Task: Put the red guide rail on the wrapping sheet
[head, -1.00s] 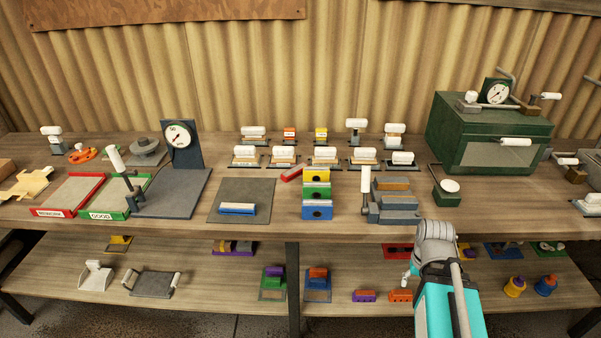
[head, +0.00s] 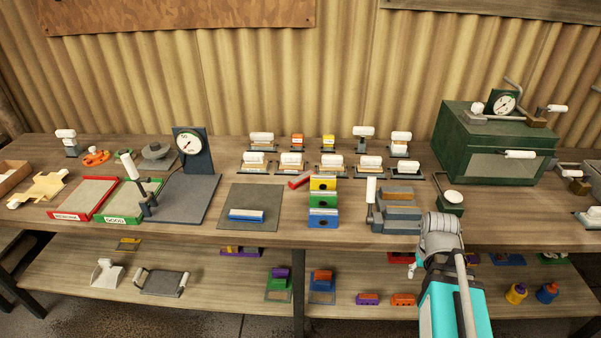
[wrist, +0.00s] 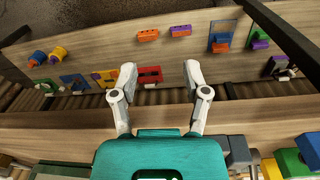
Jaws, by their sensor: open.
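A red bar that looks like the red guide rail (head: 299,180) lies tilted on the bench, beside the back of a column of yellow, green and blue blocks (head: 323,200). The flat grey-green sheet, apparently the wrapping sheet (head: 264,193), lies left of the column. A blue bar with a pale strip (head: 246,215) rests on it. My gripper (wrist: 161,72) is open and empty in the wrist view, pointing down over the bench's front edge and the lower shelf. It is to the right of the rail and apart from it. In the head view my arm mostly hides it.
A grey stepped block with a white-handled lever (head: 398,212) stands right of the column. A dial gauge stand (head: 189,155) and red and green trays (head: 120,215) are to the left. Several white-handled tools line the back. A green cabinet (head: 490,145) stands at right.

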